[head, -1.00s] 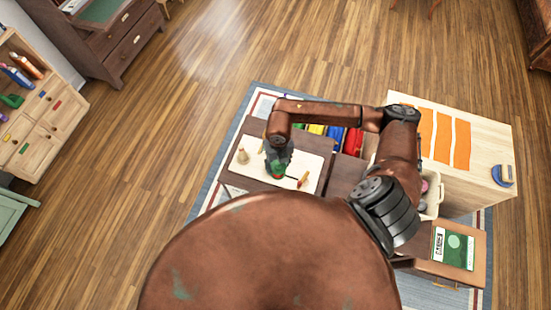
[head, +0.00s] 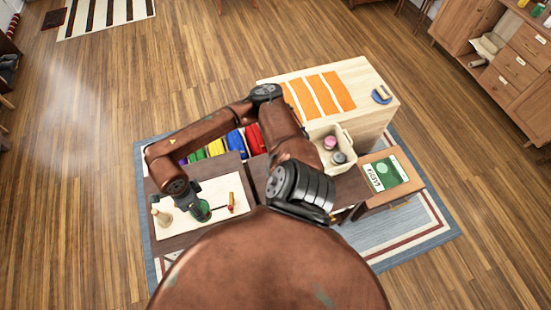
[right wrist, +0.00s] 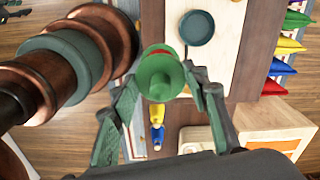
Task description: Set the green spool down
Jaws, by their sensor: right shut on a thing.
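My right gripper (right wrist: 163,98) is shut on the green spool (right wrist: 160,77), which sits between its two fingers in the right wrist view. In the head view, the green spool (head: 202,211) shows at the tip of my right arm, over the cream board (head: 183,223). I cannot tell whether it touches the board. A round blue-grey disc (right wrist: 197,27) lies on the cream board (right wrist: 222,62) in the right wrist view, apart from the spool. My left gripper is not in view.
A pale wooden piece (head: 160,217) stands left of the spool; an orange-brown item (head: 231,202) lies right of it. Coloured cushions (head: 234,140) lie behind the board. A cream bin (head: 340,160) and a pale cabinet (head: 363,83) with orange strips stand to the right.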

